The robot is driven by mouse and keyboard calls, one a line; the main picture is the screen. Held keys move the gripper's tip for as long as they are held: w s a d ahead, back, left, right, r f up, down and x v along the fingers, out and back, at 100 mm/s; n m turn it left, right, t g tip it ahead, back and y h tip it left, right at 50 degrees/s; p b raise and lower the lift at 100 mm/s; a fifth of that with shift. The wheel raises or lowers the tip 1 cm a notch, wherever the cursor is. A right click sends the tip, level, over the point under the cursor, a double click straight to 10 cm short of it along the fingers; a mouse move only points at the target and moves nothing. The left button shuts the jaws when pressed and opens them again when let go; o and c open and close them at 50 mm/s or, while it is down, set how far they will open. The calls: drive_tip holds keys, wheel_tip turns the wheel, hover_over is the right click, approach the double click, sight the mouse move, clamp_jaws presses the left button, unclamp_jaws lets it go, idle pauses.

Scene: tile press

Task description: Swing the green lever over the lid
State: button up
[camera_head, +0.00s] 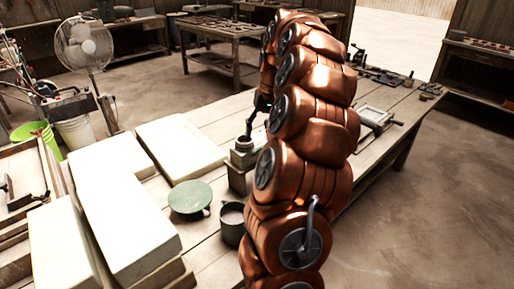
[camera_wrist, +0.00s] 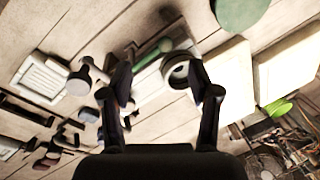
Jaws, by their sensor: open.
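The green lever (camera_wrist: 152,52) shows in the wrist view as a short green bar, at the upper left of a pale metal block (camera_wrist: 150,88) with a dark-rimmed round part (camera_wrist: 178,71). I cannot tell which part of the block is the lid. My gripper (camera_wrist: 162,74) is open and empty, its two fingers on either side of the block in the picture; contact cannot be told. In the head view my gripper (camera_head: 250,122) points down over the small grey-green block (camera_head: 243,153). My arm hides much of the bench there, and the lever cannot be made out.
A green round disc (camera_head: 190,198) and a dark pot (camera_head: 231,222) stand near the block. Large pale slabs (camera_head: 181,146) lie to the left. A framed tile (camera_head: 374,116) and small tools lie to the right. A fan (camera_head: 84,44) stands behind.

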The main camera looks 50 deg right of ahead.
sight(257, 151)
drive_tip(key=shift+w+a+f+p, duration=0.1)
drive_tip(key=shift+a+f, duration=0.05)
drive_tip(key=shift+f, duration=0.8)
drive_tip(key=shift+w+a+f+p, duration=0.1)
drive_tip(key=shift+w+a+f, duration=0.1)
drive_tip(key=shift+f, duration=0.8)
drive_tip(key=shift+w+a+f+p, duration=0.1)
drive_tip(key=shift+a+f, duration=0.05)
drive_tip(key=shift+f, duration=0.8)
clamp_jaws()
